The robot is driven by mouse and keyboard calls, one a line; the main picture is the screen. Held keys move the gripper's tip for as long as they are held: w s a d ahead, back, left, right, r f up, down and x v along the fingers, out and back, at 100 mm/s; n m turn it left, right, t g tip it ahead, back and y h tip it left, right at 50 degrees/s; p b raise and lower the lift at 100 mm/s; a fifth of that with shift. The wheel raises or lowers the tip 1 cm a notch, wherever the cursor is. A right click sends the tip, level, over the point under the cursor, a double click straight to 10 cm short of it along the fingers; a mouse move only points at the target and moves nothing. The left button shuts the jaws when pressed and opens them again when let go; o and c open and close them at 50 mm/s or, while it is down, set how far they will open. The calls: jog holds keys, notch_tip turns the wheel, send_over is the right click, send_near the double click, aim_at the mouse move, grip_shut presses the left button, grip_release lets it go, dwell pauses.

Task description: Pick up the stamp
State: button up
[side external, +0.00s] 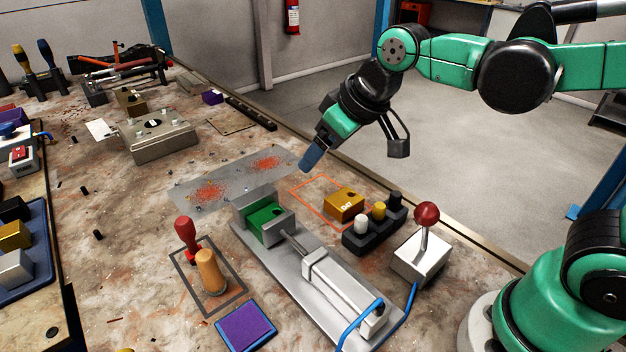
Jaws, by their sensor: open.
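Two handled pieces stand in a dark rectangular outline on the bench, and I cannot tell for certain which is the stamp. One has a red knob handle (186,233). The other has a tan wooden handle (209,272) and stands upright in front of it. A purple ink pad in a blue tray (245,326) lies just in front of them. My gripper (311,160) is open and empty, with blue fingers seen edge-on. It hangs above the bench, well behind and to the right of both handled pieces.
A metal slide fixture with a green block (265,222) lies right of the handled pieces. A grey sheet with red specks (236,178) lies behind them. A brass block (344,204), a rack of knobs (375,226) and a red-ball lever (426,215) stand right.

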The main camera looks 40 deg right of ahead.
aim_at(185, 220)
jog(key=w+a+f+n+g, duration=0.1)
jog(key=w+a+n, duration=0.1)
jog(key=a, duration=0.3)
jog(key=w+a+f+n+y, duration=0.1)
jog(key=w+a+f+n, duration=0.1)
jog(key=w+a, duration=0.2)
jog(key=w+a+f+n+g+y, duration=0.1)
jog(key=w+a+f+n, duration=0.1)
jog(key=a, duration=0.5)
jog(key=shift+w+a+f+g, duration=0.15)
jog(key=shift+w+g, duration=0.15)
jog(key=shift+w, duration=0.1)
jog(key=shift+w+a+f, duration=0.15)
jog(key=shift+a+f, duration=0.3)
jog(key=shift+f, duration=0.1)
jog(key=shift+x, duration=2.4)
grip_shut()
